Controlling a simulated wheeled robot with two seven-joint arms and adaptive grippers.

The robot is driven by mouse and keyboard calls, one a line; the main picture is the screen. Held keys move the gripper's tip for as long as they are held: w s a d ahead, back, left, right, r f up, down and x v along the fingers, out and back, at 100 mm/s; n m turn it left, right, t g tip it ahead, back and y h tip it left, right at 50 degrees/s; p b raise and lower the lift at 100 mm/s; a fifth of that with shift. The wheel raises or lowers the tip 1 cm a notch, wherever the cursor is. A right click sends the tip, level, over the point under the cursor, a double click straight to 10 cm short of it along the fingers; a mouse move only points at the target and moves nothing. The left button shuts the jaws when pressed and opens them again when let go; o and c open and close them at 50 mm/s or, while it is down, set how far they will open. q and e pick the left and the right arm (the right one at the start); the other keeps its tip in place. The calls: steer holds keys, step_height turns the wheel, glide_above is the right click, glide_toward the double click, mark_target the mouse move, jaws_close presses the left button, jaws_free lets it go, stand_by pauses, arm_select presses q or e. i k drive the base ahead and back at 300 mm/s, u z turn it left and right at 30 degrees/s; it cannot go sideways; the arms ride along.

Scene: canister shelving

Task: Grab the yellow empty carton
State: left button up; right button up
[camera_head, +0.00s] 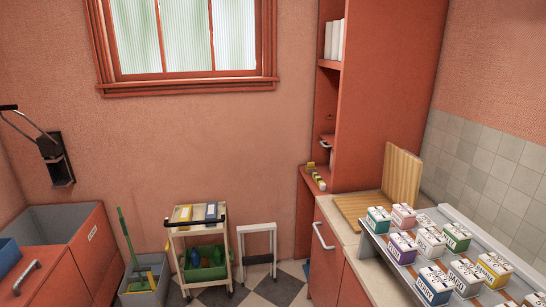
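A white carton with a yellow band (494,270) stands upright in the front part of a grey stepped rack (375,240) on the right counter. A brown-banded carton (465,277) stands to its left. Another carton with an orange-yellow band (536,300) is cut off at the lower right edge. Whether any carton is empty cannot be seen, and the labels are too small to read surely. Neither of my grippers is in view.
Teal (379,220), pink (403,216), purple (401,247), green (457,237) and blue (434,286) cartons crowd the rack. A wooden board (402,176) leans behind it. A trolley (195,240) and white stool (257,240) stand on the floor at centre.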

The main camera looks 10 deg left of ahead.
mark_target(186, 213)
steer(key=u, duration=0.4)
steer(key=i, duration=2.15)
steer(key=z, duration=1.9)
steer(key=k, duration=2)
steer(key=u, duration=0.95)
